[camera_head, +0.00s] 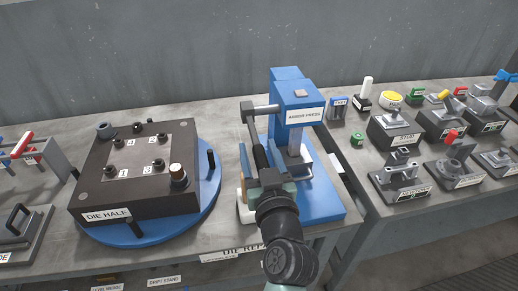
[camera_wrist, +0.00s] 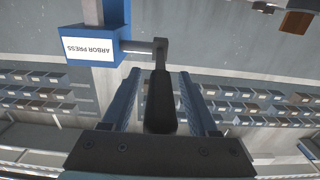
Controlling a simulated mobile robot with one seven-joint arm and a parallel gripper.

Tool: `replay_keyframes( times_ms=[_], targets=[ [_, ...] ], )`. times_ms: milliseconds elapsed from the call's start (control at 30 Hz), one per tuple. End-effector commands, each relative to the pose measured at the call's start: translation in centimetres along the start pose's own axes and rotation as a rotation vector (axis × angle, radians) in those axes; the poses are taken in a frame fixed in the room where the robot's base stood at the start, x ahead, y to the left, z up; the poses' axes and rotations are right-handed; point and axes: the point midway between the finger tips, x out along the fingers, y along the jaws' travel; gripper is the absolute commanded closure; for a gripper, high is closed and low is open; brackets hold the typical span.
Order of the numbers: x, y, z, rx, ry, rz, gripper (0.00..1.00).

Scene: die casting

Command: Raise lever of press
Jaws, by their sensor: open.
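The blue arbor press (camera_head: 290,100) stands on the bench, with its name label facing me. Its dark lever (camera_head: 259,152) hangs down from a hub at the end of a horizontal shaft, on the press's left side. In the wrist view the black lever handle (camera_wrist: 160,103) lies between the two blue fingers of my gripper (camera_wrist: 158,76). The fingers are open, with a visible gap on each side of the handle. In the head view my gripper (camera_head: 266,178) is at the lower part of the lever, and my wrist hides the handle's end.
A dark die half (camera_head: 92,190) sits on a blue round turntable (camera_head: 205,195) left of the press. A second bench at right holds labelled fixtures (camera_head: 398,127) and a yellow button (camera_head: 390,98). A grey wall stands behind. Above the press is clear.

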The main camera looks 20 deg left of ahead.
Motion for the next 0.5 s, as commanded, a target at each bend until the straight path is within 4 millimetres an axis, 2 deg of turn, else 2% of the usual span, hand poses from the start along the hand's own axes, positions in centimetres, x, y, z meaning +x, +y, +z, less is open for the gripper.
replay_keyframes(
  times_ms=[200,500],
  targets=[
    [0.01,-0.01,-0.01,0.000,0.000,0.000,0.42],
    [-0.01,-0.01,-0.01,0.000,0.000,0.000,0.96]
  ],
)
